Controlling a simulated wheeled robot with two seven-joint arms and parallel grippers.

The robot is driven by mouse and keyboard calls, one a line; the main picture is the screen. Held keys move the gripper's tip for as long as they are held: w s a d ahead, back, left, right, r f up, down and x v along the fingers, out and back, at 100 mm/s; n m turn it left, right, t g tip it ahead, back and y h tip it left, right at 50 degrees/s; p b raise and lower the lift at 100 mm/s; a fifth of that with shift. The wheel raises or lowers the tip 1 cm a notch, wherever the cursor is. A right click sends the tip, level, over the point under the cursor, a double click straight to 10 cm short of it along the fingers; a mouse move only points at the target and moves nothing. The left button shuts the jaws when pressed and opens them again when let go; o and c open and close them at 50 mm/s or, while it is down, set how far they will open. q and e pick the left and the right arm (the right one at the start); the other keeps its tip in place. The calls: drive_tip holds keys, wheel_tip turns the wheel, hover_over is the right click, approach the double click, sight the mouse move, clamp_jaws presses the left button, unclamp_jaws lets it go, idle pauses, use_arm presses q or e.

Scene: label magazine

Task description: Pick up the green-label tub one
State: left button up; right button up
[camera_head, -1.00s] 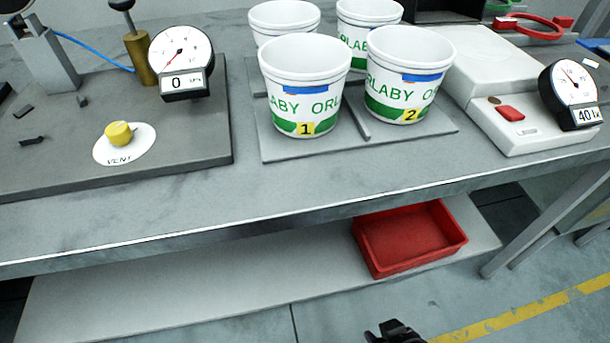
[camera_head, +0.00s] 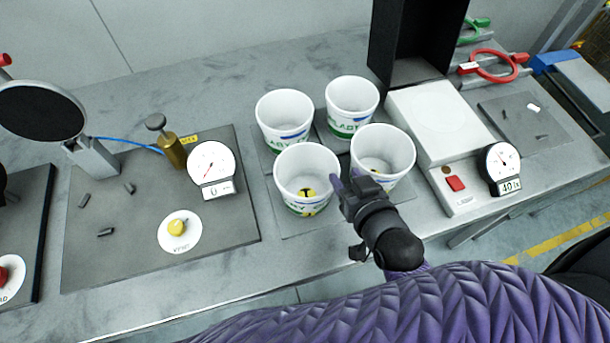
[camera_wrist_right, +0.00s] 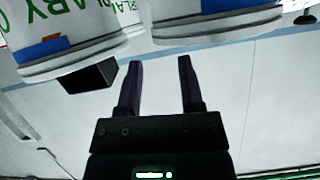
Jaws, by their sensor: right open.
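Several white tubs with green labels stand on a grey board. Tub one (camera_head: 322,165) is at the front left of the group, and a yellow and black spot shows near its lower front. Tub two (camera_head: 397,150) stands to its right. My right gripper (camera_head: 345,186) is open and empty, in front of the gap between these two tubs; I cannot tell if it touches either. My left gripper is not in view.
Two more tubs stand behind (camera_head: 284,108) (camera_head: 352,95). A white scale (camera_head: 440,125) and a gauge (camera_head: 502,165) are to the right. A dark board (camera_head: 130,245) with a gauge (camera_head: 212,165) and yellow knob (camera_head: 177,227) is left. The table's front strip is bare at centre left.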

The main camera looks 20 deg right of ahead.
sight(337, 162)
drive_tip(key=x, duration=0.3)
drive_tip(key=b+x, duration=0.1)
drive_tip(key=x, duration=0.1)
drive_tip(key=shift+w+d+f, duration=0.15)
drive_tip(key=shift+w+d, duration=0.05)
drive_tip(key=shift+d, duration=0.05)
clamp_jaws()
idle(1.0)
